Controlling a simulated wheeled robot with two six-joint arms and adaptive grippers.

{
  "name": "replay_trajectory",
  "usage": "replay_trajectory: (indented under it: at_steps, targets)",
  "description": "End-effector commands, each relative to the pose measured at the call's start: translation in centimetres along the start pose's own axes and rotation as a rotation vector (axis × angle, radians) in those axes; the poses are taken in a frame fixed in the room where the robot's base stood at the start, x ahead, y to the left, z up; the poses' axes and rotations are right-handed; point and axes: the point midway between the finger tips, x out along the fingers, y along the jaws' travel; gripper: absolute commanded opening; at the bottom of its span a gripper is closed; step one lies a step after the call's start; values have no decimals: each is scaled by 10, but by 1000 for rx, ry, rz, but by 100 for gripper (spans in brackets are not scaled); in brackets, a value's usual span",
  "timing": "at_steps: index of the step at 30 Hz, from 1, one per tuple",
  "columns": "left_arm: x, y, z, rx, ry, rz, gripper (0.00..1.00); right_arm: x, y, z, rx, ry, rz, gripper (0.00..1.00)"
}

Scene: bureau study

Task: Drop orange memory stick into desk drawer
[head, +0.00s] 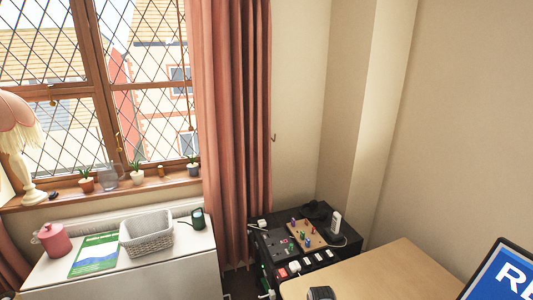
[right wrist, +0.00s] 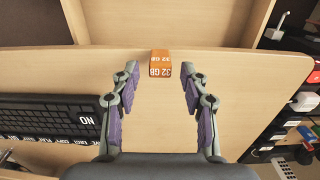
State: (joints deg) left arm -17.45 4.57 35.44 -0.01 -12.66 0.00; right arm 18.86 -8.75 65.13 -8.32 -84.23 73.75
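The orange memory stick (right wrist: 160,64), a small block marked "32 GB", lies on the light wood desk (right wrist: 230,85) in the right wrist view. My right gripper (right wrist: 159,78) is open, with one purple-padded finger on each side of the stick and clear gaps to both. The stick sits level with the fingertips; the height of the gripper above it is hard to tell. In the head view a corner of the desk (head: 375,275) shows at the lower right. My left gripper is not in view.
A black keyboard (right wrist: 50,115) lies left of the right gripper. A black unit (head: 262,248) with plugs and small devices stands beside the desk. A screen (head: 505,275) rises at the lower right. A white cabinet (head: 180,270) holds a basket (head: 146,235).

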Motion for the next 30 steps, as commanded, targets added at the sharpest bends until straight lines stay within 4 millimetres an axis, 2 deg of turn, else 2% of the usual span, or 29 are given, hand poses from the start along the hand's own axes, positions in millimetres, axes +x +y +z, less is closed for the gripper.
replay_trajectory:
  at_steps: [9, 11, 21, 25, 30]
  targets:
    - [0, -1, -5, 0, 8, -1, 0, -2, 0, 0, 0, 0, -1, 50]
    - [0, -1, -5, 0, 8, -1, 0, -8, -1, 0, 0, 1, -2, 50]
    - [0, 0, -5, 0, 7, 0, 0, -66, -1, 0, 0, 0, -2, 50]
    - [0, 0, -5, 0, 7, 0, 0, -74, 0, 0, 0, 0, 0, 50]
    - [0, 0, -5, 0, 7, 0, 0, -75, 0, 0, 0, 0, 0, 50]
